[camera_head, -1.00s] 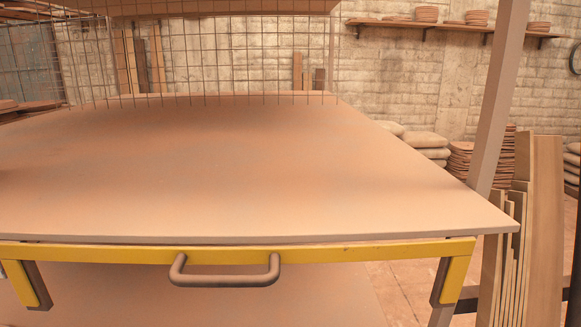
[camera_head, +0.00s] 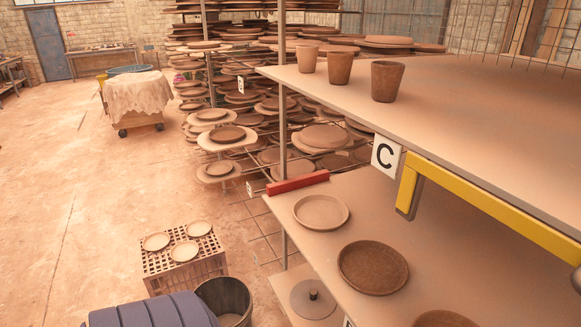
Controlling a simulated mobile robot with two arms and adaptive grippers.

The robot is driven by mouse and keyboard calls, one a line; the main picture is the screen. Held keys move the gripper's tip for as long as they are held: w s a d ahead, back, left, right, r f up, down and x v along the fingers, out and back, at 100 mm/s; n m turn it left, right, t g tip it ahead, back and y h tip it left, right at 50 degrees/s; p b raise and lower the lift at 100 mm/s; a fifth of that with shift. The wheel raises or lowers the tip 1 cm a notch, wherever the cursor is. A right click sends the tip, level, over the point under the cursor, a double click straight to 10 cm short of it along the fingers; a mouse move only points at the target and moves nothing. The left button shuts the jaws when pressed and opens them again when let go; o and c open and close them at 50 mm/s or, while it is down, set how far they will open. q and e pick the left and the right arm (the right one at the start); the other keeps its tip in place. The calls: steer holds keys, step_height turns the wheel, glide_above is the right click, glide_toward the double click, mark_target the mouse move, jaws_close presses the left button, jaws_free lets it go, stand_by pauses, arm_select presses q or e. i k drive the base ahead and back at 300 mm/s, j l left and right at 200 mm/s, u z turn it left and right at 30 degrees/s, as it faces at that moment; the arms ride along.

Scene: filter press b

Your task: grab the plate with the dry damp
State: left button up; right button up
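Three plates show on the lower shelf (camera_head: 310,240) at the right. The far one is a pale, light-toned plate (camera_head: 321,212). The middle one is a darker brown plate (camera_head: 372,267). A reddish-brown plate (camera_head: 443,319) is cut off by the bottom edge. Neither of my grippers is in view.
Three brown cups (camera_head: 340,66) stand on the upper shelf (camera_head: 450,105), which carries a "C" sign (camera_head: 385,155) and a yellow bar (camera_head: 480,205). A red block (camera_head: 297,183) lies at the lower shelf's end. A bucket (camera_head: 226,300) stands below. The floor (camera_head: 80,190) at left is open.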

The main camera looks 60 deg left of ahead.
mark_target(318, 212)
steer(key=u, duration=1.55)
